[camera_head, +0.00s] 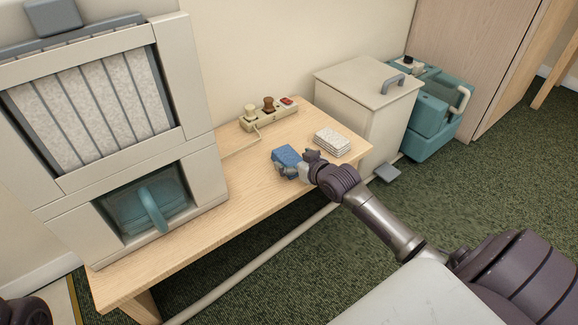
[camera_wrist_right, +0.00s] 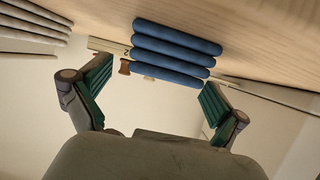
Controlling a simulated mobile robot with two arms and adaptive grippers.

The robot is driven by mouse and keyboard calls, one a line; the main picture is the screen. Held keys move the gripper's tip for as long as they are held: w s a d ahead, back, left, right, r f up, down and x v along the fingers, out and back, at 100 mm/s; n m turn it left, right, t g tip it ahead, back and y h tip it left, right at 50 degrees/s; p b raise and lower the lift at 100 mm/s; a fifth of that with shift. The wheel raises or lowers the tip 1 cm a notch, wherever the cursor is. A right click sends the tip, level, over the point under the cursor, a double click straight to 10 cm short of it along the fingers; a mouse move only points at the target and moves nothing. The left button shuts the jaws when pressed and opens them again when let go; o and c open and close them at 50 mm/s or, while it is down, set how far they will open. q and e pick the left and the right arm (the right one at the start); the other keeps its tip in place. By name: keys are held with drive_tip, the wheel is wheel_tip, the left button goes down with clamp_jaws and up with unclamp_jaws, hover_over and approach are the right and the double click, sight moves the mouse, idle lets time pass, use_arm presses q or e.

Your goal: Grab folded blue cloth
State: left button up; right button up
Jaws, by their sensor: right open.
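The folded blue cloth (camera_head: 286,154) lies on the wooden table, near its front edge. In the right wrist view the blue cloth (camera_wrist_right: 176,48) shows as a stack of several rounded layers ahead of the fingers. My right gripper (camera_head: 297,166) reaches in from the right, at the near side of the cloth. In the wrist view my right gripper (camera_wrist_right: 157,78) is open, its two fingers spread wide with the cloth lying between their lines. It does not grip the cloth. The cloth's near lower part is partly hidden by the gripper in the head view. My left gripper is not seen.
A folded white cloth (camera_head: 332,142) lies right of the blue one on the wooden table (camera_head: 232,188). A power strip (camera_head: 269,115) with plugs stands behind. A large filter unit (camera_head: 110,190) fills the left end. A white bin (camera_head: 366,102) and teal machine (camera_head: 432,115) stand right.

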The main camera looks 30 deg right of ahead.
sight(285, 155)
drive_tip(key=shift+b+x, duration=0.6)
drive_tip(key=shift+x, duration=0.75)
drive_tip(key=c, duration=1.2)
drive_tip(key=shift+c, duration=0.2)
